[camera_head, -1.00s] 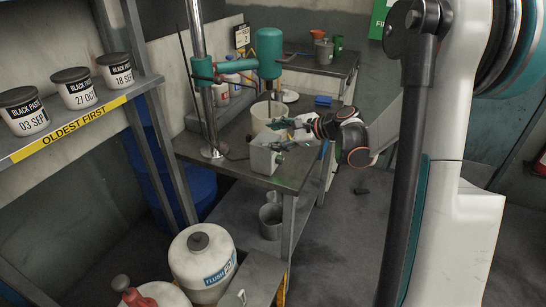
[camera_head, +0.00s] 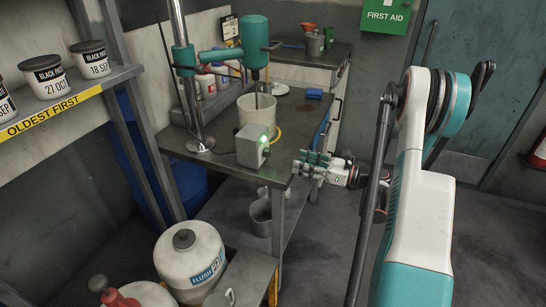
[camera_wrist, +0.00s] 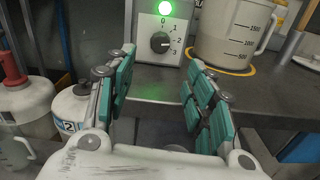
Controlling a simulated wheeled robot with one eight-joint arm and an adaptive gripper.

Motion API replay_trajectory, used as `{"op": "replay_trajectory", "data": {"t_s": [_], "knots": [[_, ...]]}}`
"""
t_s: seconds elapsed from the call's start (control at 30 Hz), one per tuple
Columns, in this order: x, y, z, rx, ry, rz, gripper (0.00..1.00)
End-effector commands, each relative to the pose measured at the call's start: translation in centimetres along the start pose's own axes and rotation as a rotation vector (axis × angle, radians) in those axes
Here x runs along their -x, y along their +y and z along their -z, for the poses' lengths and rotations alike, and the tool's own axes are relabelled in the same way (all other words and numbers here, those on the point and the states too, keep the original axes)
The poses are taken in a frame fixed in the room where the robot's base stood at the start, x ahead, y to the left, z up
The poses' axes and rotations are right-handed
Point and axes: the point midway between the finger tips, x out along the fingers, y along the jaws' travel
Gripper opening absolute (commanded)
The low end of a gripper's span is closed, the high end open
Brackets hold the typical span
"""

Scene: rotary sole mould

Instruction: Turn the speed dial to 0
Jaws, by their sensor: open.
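The speed dial (camera_wrist: 160,42) is a black knob on the front of a pale control box (camera_wrist: 147,53), with 0 at the top and 1, 2, 3 down its right side. I cannot make out its pointer surely. A green lamp (camera_wrist: 165,8) glows above it. In the head view, the control box (camera_head: 250,147) stands at the bench's front edge and its dial is not readable. My gripper (camera_head: 313,163) is right of the box, clear of it. In the wrist view my gripper (camera_wrist: 160,85) is open and empty, fingers apart below the dial, not touching it.
A white graduated bucket (camera_head: 257,110) stands behind the box, under a teal mixer head (camera_head: 254,42) on a metal pole. The bench (camera_head: 215,168) bears them. A flush drum (camera_head: 190,258) stands front left. Floor right of the bench is free.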

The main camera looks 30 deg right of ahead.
Motion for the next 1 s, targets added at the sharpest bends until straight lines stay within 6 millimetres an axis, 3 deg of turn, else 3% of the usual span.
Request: {"op": "replay_trajectory", "data": {"t_s": [0.3, 0.5, 0.7, 1.0], "knots": [[-6.5, 0.1, 0.3, 0.001, 0.001, -0.004, 0.49], [-9.6, 0.1, 0.2, 0.001, 0.001, -0.002, 0.49], [-11.0, 0.0, 0.1, 0.001, 0.001, -0.001, 0.49], [-11.2, 0.0, 0.0, 0.001, 0.001, 0.0, 0.49]]}}
